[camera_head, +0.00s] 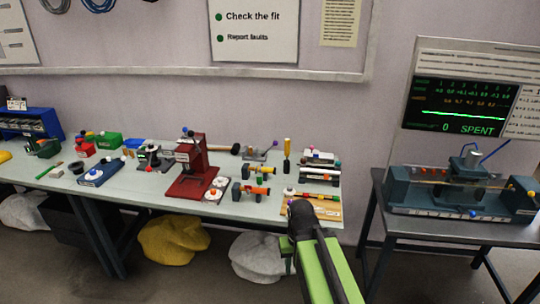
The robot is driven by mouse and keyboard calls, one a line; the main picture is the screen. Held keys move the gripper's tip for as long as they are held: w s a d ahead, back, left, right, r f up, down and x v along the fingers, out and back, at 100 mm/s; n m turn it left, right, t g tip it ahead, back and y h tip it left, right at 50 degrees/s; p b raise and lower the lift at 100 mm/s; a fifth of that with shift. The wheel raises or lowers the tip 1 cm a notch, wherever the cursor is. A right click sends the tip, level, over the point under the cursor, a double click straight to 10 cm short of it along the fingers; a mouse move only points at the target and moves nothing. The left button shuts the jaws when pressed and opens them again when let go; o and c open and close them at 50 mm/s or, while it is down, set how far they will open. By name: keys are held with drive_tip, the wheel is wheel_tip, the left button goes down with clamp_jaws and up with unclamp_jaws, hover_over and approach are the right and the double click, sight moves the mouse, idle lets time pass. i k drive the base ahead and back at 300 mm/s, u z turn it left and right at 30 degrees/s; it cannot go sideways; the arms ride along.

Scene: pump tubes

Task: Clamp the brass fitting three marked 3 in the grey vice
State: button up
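A small grey vice-like tool (262,153) with a ball-ended handle stands at the back of the long workbench, right of the red press. A darker grey clamp-like device (152,157) stands left of the press; I cannot tell for certain which is the grey vice. Small brass or orange-coloured parts lie around the bench's right half, but no mark 3 can be read, so I cannot pick out fitting three. My green and black arm rises from the bottom, in front of the bench's right end. No gripper fingers show.
The long workbench (130,192) holds a red press (195,170), a blue box (98,172), a yellow-handled tool (287,150) and an orange tray (316,208). A separate dark table (420,226) at right bears a blue test rig (460,190) under a screen reading "0 SPENT". Sacks lie below the bench.

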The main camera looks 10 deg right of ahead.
sight(275, 143)
drive_tip(key=u, duration=0.25)
drive_tip(key=i, duration=1)
drive_tip(key=u, duration=0.25)
